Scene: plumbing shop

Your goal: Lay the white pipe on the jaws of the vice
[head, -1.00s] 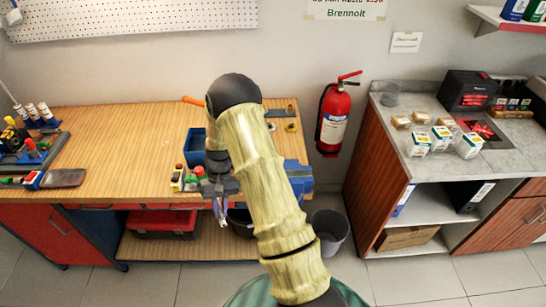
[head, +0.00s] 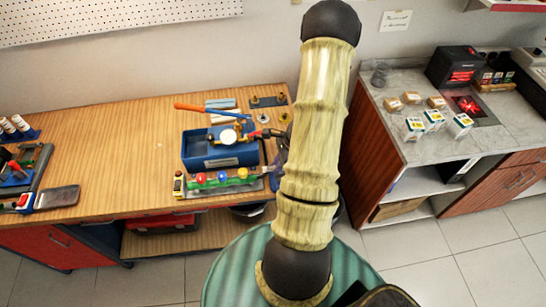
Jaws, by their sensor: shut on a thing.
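My arm rises through the middle of the head view and hides the right end of the wooden bench. My gripper is not visible behind it. The vice is mostly or wholly hidden by my arm. A small grey-blue piece shows at the arm's left edge near the bench front, and I cannot tell whether it belongs to the vice or to my gripper. I cannot make out the white pipe.
On the wooden bench (head: 110,170) are a blue bin (head: 208,160) holding a round white-faced item, a strip of coloured valves (head: 222,184) and a phone-like slab (head: 57,198). A grey counter (head: 440,145) with small boxes stands right.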

